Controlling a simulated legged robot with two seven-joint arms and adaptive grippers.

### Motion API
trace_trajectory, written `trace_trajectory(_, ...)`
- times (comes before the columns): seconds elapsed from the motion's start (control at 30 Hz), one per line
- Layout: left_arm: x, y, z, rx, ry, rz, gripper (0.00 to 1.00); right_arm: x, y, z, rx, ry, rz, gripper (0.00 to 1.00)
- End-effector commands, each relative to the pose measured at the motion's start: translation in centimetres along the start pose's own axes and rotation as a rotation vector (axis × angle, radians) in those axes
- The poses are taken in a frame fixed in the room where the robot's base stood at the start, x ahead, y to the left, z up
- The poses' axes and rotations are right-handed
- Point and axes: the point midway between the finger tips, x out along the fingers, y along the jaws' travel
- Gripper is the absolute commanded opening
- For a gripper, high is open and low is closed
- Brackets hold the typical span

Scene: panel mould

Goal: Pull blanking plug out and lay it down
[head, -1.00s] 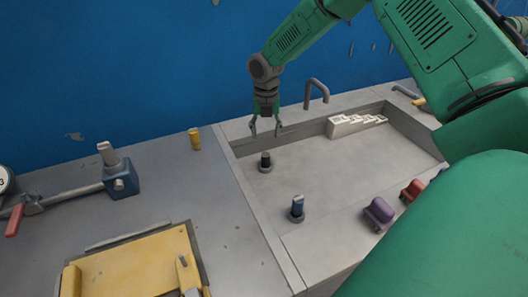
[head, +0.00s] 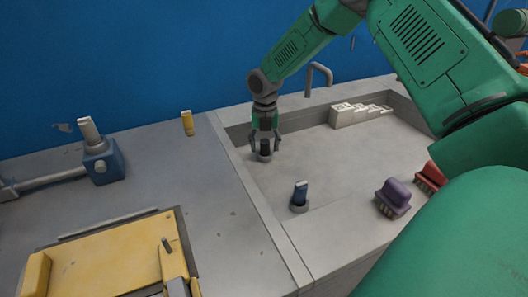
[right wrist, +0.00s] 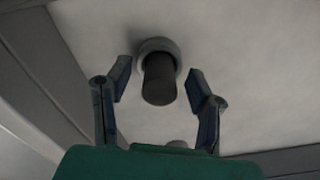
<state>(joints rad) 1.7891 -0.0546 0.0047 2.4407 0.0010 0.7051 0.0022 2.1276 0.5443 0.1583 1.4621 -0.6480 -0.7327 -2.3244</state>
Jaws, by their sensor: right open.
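A black cylindrical plug (head: 265,145) stands upright in a grey ring (head: 264,156) in the sunken grey tray. My right gripper (head: 265,141) points down over it, open, with one finger on each side. In the right wrist view the dark plug (right wrist: 159,80) rises from its round collar (right wrist: 157,47) between the spread fingers (right wrist: 160,82), with a gap on both sides. A blue plug (head: 300,190) stands in a second grey ring (head: 299,206) nearer the front. I cannot tell which plug is the blanking plug. My left gripper is not in view.
White stepped blocks (head: 360,114) and a grey bent pipe (head: 318,76) are at the back. Purple (head: 394,195) and red (head: 430,175) brushes lie at the right. A yellow panel (head: 115,262) and blue valve block (head: 102,163) are left. The tray's middle is clear.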

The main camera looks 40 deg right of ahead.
Motion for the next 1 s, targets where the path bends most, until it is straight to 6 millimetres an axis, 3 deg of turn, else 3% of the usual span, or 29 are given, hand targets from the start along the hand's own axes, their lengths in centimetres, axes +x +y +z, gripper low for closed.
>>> trace_trajectory(0.07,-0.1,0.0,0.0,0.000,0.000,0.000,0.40,-0.1,0.0,0.0,0.000,0.000,0.000,0.48)
trace_trajectory(0.2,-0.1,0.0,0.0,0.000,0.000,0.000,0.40,-0.1,0.0,0.0,0.000,0.000,0.000,0.00)
trace_trajectory(0.47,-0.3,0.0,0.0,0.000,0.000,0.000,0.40,-0.3,0.0,0.0,0.000,0.000,0.000,0.00)
trace_trajectory(1.0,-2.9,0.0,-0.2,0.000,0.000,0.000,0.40,-3.0,0.0,0.0,0.000,0.000,0.000,0.00)
